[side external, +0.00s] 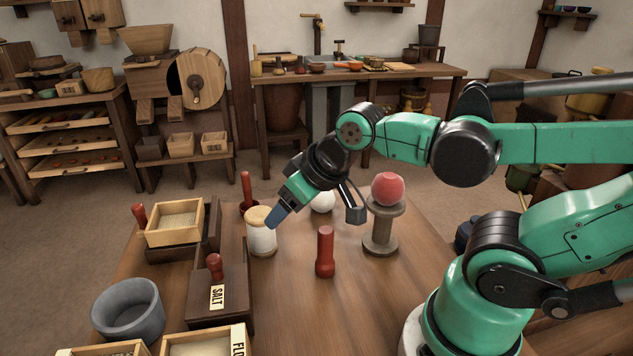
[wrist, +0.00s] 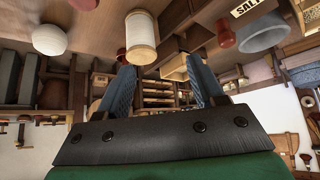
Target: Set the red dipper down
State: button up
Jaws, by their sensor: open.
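My gripper (side external: 277,216) is open, its blue fingers pointing down and left beside a white jar (side external: 262,240) with a tan lid. In the wrist view the two fingers (wrist: 163,82) stand apart with no object held between them; the jar (wrist: 141,38) is just beyond them. A red upright piece with a narrower neck (side external: 325,252) stands on the table, right of the jar. Another red upright piece (side external: 247,188) stands behind the jar, its lower part hidden. I cannot tell which red piece is the dipper.
A red ball (side external: 387,187) sits on a wooden stand (side external: 381,232), and a white ball (side external: 322,201) lies behind my wrist. A SALT box (side external: 222,300) with a red knob, a grey bowl (side external: 128,312) and open wooden trays crowd the left. Bare tabletop (side external: 285,310) lies in front.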

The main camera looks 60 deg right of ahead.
jog(key=w+d+r+g, duration=0.2)
jog(key=w+r, duration=0.2)
jog(key=w, duration=0.2)
jog(key=g, duration=0.2)
send_near(245, 173)
jog(key=s+a+f, duration=0.2)
jog(key=a, duration=0.2)
jog(key=shift+m+g, duration=0.6)
jog(key=w+d+f, duration=0.4)
jog(key=shift+w+f, duration=0.15)
jog(key=shift+f, duration=0.8)
jog(key=shift+w+f, duration=0.2)
jog(key=shift+f, duration=0.75)
jog(key=shift+w+f, duration=0.15)
jog(key=shift+f, duration=0.85)
grip_shut()
